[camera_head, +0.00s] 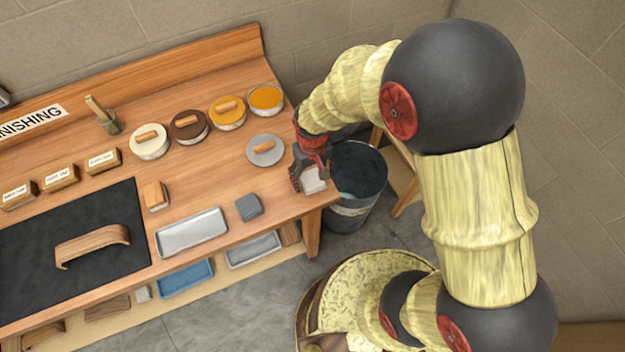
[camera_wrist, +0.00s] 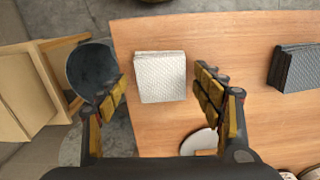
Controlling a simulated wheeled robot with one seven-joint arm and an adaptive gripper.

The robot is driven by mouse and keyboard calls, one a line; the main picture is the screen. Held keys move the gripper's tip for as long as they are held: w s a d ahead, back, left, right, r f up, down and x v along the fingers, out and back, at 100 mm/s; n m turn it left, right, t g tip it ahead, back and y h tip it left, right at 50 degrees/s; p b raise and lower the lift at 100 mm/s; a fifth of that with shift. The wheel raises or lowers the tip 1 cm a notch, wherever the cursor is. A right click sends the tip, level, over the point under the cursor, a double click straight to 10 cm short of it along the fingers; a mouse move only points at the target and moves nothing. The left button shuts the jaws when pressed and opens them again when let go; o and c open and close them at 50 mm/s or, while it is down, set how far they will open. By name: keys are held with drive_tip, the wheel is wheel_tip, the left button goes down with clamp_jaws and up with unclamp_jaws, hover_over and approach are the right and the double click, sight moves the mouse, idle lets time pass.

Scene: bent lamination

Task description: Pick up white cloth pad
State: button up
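The white cloth pad (camera_wrist: 160,77) is a square, quilted-looking stack lying flat near the right end of the wooden bench. In the head view the white cloth pad (camera_head: 314,181) shows partly, with my gripper over it. My gripper (camera_wrist: 163,92) is open, with one finger on each side of the pad and a visible gap to each. In the head view my gripper (camera_head: 308,178) is at the bench's right edge. I cannot tell how high the fingertips are above the bench top.
A grey pad (camera_head: 248,207) lies left of the white one. A dark bin (camera_head: 357,180) stands on the floor beyond the bench's right edge. Bare wood lies between the pads.

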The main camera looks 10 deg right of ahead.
sight(312, 178)
drive_tip(key=c, duration=0.8)
drive_tip(key=shift+c, duration=0.3)
drive_tip(key=shift+r, duration=0.5)
wheel_tip(312, 178, up, 2)
drive_tip(key=shift+r+p, duration=0.2)
drive_tip(key=shift+p, duration=0.15)
drive_tip(key=s+r+p, duration=0.1)
drive_tip(key=s+r, duration=0.3)
drive_tip(key=s, duration=0.3)
drive_tip(key=s+a+r+p, duration=0.1)
drive_tip(key=s+r, duration=0.4)
drive_tip(key=s, duration=0.2)
drive_tip(key=shift+a+r, duration=0.2)
drive_tip(key=shift+r, duration=0.1)
